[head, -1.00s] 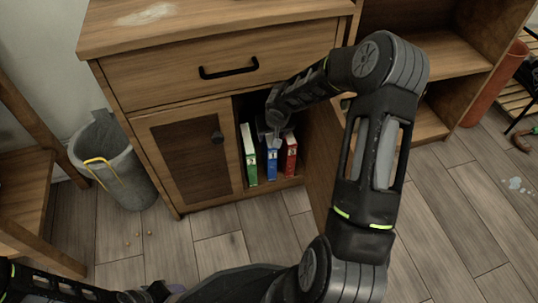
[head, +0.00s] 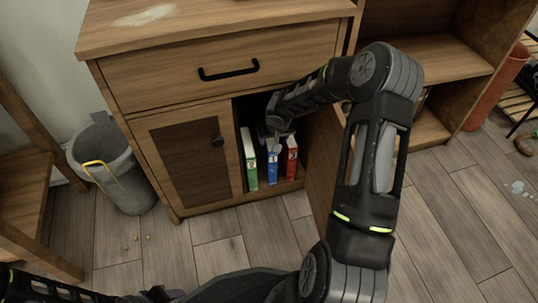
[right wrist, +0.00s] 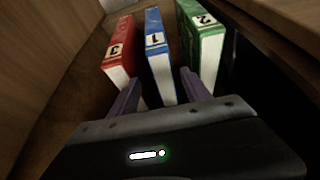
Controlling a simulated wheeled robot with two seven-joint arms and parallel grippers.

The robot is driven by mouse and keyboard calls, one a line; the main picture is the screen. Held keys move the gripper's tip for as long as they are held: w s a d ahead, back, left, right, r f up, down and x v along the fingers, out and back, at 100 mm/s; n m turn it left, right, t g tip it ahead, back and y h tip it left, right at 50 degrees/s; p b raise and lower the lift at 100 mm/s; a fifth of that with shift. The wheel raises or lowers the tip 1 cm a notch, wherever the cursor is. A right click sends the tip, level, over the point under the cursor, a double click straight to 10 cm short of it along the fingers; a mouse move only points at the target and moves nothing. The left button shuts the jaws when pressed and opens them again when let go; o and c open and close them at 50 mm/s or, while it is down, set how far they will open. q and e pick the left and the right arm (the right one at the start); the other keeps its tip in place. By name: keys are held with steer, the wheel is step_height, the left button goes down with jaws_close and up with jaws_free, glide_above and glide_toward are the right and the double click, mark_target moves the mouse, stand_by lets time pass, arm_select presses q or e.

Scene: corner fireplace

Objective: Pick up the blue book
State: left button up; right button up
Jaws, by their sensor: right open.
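The blue book (head: 272,172) stands upright in the open cabinet compartment, between the green book (head: 250,165) and the red book (head: 291,162). My right gripper (head: 273,139) is inside the opening, over the upper part of the blue book and hiding some of it. In the right wrist view, the blue book (right wrist: 160,55) shows a label "1". The open fingers of my right gripper (right wrist: 160,80) lie on either side of its near end. The red book (right wrist: 121,55) and green book (right wrist: 203,40) flank it. Contact cannot be told. My left gripper is not in view.
The wooden cabinet (head: 222,95) has a shut drawer above and a shut left door (head: 185,155). The open right door (head: 322,165) stands beside my right arm. A grey bin (head: 112,165) is at left. A shelf unit (head: 440,50) stands at right. The front floor is mostly clear.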

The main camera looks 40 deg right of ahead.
mark_target(271, 142)
steer(key=b+x, duration=0.1)
steer(key=x, duration=0.1)
steer(key=b+x, duration=0.1)
steer(key=x, duration=0.2)
steer(key=shift+a+f, duration=0.15)
steer(key=shift+a, duration=0.1)
steer(key=shift+c, duration=0.6)
jaws_close()
